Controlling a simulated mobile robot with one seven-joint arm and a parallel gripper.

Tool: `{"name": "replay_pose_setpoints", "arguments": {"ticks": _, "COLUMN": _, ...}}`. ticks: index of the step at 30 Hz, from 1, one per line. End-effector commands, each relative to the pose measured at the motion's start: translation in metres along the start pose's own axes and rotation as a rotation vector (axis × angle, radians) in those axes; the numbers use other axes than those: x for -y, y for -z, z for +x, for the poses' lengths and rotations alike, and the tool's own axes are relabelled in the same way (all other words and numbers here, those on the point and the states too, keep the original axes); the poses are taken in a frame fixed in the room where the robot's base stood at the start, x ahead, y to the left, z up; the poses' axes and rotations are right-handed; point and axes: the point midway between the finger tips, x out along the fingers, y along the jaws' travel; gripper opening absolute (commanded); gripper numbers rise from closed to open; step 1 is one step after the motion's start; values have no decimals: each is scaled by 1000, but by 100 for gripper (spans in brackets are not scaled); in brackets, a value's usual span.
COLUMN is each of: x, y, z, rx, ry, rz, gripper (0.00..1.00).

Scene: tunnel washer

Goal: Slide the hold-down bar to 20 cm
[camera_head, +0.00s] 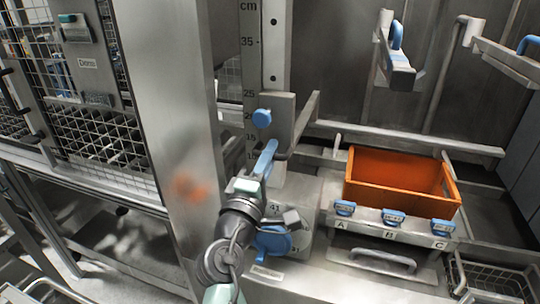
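The vertical cm scale (251,60) stands on a steel post, with 35, 25 and 15 readable. The hold-down bar's slide plate (281,112) sits beside the scale, around the stretch between 25 and 15; I cannot read its exact height. A grey bar (306,118) sticks out from the plate. A blue round knob (262,118) is on the plate's left side, and a blue handle (266,156) is below it. My gripper (250,182) is at the handle's lower end, seen from behind. Its fingers are hidden, so I cannot tell whether it touches or holds the handle.
An orange crate (398,190) sits at right behind blue clips (393,216) labelled A, B and C. A blue dial (272,240) is low beside my wrist. A wide steel post (165,120) stands close on the left. Two blue-handled arms (396,62) hang at upper right.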

Motion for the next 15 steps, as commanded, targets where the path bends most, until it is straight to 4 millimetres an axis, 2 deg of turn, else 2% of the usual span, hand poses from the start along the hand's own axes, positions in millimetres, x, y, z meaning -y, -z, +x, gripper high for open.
{"name": "replay_pose_setpoints", "arguments": {"ticks": 2, "x": 6, "y": 0, "z": -1, "rx": 0, "ry": 10, "rz": -2, "gripper": 30}}
{"name": "replay_pose_setpoints", "arguments": {"ticks": 15, "x": 3, "y": 0, "z": -5, "rx": -1, "ry": 5, "rz": 0, "gripper": 30}}
